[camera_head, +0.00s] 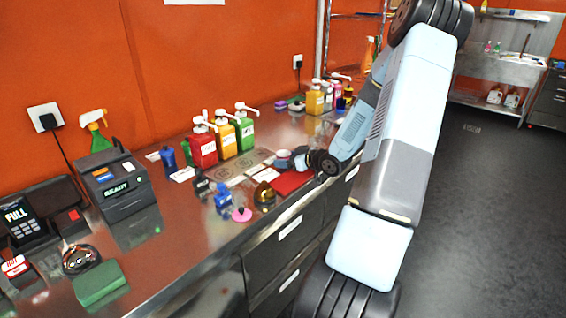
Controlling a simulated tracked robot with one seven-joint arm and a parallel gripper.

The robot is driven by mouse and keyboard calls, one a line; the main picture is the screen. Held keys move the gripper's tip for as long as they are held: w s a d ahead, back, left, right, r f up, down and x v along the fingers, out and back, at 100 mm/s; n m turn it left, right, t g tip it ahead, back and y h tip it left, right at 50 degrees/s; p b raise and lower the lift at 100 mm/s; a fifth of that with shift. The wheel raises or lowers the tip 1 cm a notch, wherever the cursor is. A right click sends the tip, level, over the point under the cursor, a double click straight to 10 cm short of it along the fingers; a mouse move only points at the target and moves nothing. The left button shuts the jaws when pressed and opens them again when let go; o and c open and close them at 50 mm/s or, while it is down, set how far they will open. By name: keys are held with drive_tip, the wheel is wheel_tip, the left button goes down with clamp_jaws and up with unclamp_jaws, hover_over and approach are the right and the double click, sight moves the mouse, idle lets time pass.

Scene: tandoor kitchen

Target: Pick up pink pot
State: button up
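A small pink round item (241,214) sits on the steel counter near its front edge, beside a blue item (223,196). It is too small to tell for sure whether it is a pot. A pink pump bottle (337,90) stands farther back along the counter. My arm reaches down from the upper right to the counter. My gripper (299,159) is low over the counter, beyond and to the right of the small pink item and apart from it. Its fingers are too small and dark to make out, so I cannot tell whether it is open or shut.
Red, yellow and green pump bottles (223,137) stand along the wall. A red mat (292,182) and a brown-gold item (264,195) lie near my gripper. A card terminal (24,222), a printer (117,186) and a green block (99,284) are at the left.

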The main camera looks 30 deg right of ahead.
sight(278, 152)
drive_tip(key=c, duration=1.1)
drive_tip(key=shift+r, duration=0.15)
drive_tip(key=shift+r, duration=0.3)
wheel_tip(278, 152, up, 2)
drive_tip(key=shift+r, duration=0.1)
drive_tip(key=s+d+r, duration=0.2)
drive_tip(key=s+r, duration=0.1)
drive_tip(key=s, duration=0.1)
drive_tip(key=s+d+r, duration=0.2)
drive_tip(key=s+r, duration=0.1)
drive_tip(key=s, duration=0.1)
drive_tip(key=s+d+r, duration=0.2)
drive_tip(key=s+r, duration=0.2)
drive_tip(key=shift+s, duration=0.35)
